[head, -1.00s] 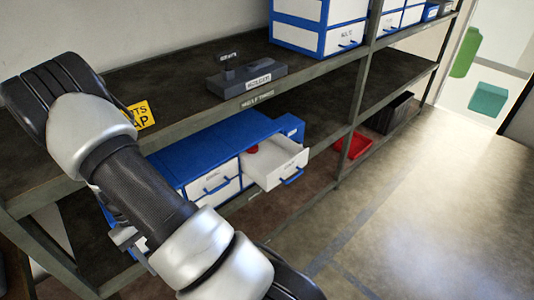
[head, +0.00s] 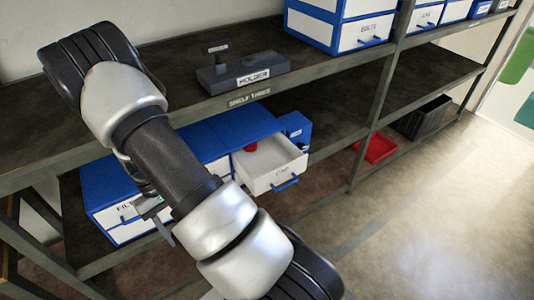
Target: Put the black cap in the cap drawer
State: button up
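An open white drawer (head: 262,180) with a blue handle sticks out of a blue cabinet (head: 225,128) on the lower shelf. Its front label seems to read "CAP", but it is small. A red object (head: 250,148) shows inside at the back of the drawer. I cannot make out a black cap; it may be hidden. My gripper (head: 158,213) shows only partly, behind my arm and left of the open drawer. Its fingertips and anything between them are not clear.
A dark grey holder (head: 243,74) stands on the shelf above. A blue and white drawer unit (head: 340,30) is at its right. A red tray (head: 376,149) and a black crate (head: 424,117) are on the bottom shelf. The floor (head: 420,210) at right is clear.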

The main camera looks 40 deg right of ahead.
aim_at(269, 159)
jog(key=l, duration=0.55)
jog(key=k+l+u, duration=0.1)
jog(key=l, duration=0.5)
jog(key=k+l, duration=0.15)
jog(key=l, duration=0.4)
jog(key=i, duration=0.35)
